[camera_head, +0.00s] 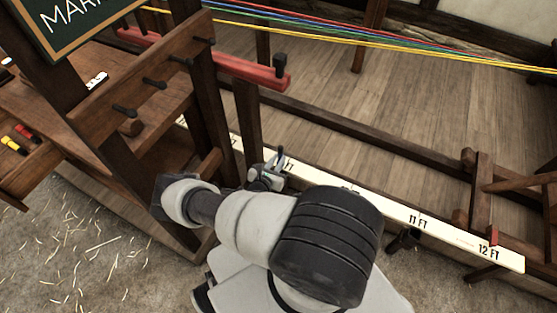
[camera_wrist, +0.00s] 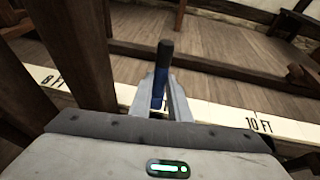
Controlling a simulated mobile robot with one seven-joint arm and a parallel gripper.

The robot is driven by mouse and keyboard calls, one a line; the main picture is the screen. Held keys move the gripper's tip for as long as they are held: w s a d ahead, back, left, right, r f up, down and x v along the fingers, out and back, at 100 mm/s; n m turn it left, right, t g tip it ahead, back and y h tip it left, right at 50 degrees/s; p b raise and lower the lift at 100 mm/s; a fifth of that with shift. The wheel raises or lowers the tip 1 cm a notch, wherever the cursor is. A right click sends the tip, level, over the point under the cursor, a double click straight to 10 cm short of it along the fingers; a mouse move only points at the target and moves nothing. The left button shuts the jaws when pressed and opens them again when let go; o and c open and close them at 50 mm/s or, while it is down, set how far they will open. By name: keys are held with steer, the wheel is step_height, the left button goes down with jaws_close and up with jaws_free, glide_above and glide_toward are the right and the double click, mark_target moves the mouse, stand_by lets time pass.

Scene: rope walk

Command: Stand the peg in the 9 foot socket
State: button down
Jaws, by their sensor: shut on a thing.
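The peg (camera_wrist: 165,60) is dark with a blue lower part. My gripper (camera_wrist: 162,92) is shut on it and holds it roughly upright over the white measuring board (camera_wrist: 205,112). The board shows 8 FT on the left and 10 FT on the right in the wrist view. The stretch between these marks, around the 9 foot socket, is hidden behind my gripper. I cannot tell whether the peg's lower end touches the board. In the head view my gripper (camera_head: 270,174) is at the board (camera_head: 385,207), beside a partly hidden FT mark.
A dark wooden post frame (camera_head: 205,100) with short pegs stands close left of my gripper. A red beam (camera_head: 245,70) and coloured strands (camera_head: 400,47) cross behind. A wooden trestle (camera_head: 483,190) is at the right.

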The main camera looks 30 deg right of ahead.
steer(key=shift+f+b, duration=4.75)
steer(key=shift+f, duration=0.9)
steer(key=c, duration=1.6)
jaws_free()
